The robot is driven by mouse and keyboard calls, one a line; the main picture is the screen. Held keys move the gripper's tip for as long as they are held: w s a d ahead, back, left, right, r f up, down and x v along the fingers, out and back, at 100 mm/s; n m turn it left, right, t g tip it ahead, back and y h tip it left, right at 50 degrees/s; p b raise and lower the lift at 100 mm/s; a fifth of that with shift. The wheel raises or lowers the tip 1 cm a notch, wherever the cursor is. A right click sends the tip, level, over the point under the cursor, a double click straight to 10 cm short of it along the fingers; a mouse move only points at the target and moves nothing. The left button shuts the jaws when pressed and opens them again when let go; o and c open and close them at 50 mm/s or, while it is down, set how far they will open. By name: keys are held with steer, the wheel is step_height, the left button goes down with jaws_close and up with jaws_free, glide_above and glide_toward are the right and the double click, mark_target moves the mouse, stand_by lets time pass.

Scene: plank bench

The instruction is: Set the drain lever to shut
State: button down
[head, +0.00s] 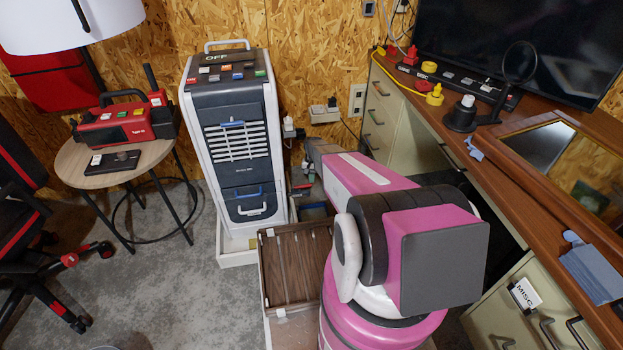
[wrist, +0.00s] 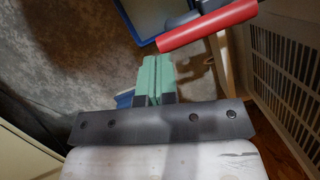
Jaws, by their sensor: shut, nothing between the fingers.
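In the wrist view, a red cylindrical handle (wrist: 207,25), which looks like the drain lever, slants across the top, rising to the right. A dark part shows behind it; its pivot and any open or shut marking cannot be made out. My gripper (wrist: 155,65) has green fingers closed together with nothing between them. The fingertips appear just below the handle's left end; I cannot tell whether they touch. In the head view, the white and grey cooler (head: 232,150) stands upright with OFF on its top.
A pale slatted panel (wrist: 290,75) is close on the right in the wrist view. A blue-edged tray (wrist: 150,20) lies beyond the handle. A brown slatted crate (head: 265,280) stands before the cooler.

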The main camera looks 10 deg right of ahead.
steer(key=shift+s+m, duration=0.35)
steer(key=shift+m, duration=0.15)
steer(key=s+a+m+t+y, duration=0.2)
steer(key=s+m, duration=0.7)
steer(key=m, duration=0.6)
steer(key=shift+a+t+y, duration=0.3)
steer(key=shift+a+t, duration=0.4)
steer(key=shift+a, duration=0.65)
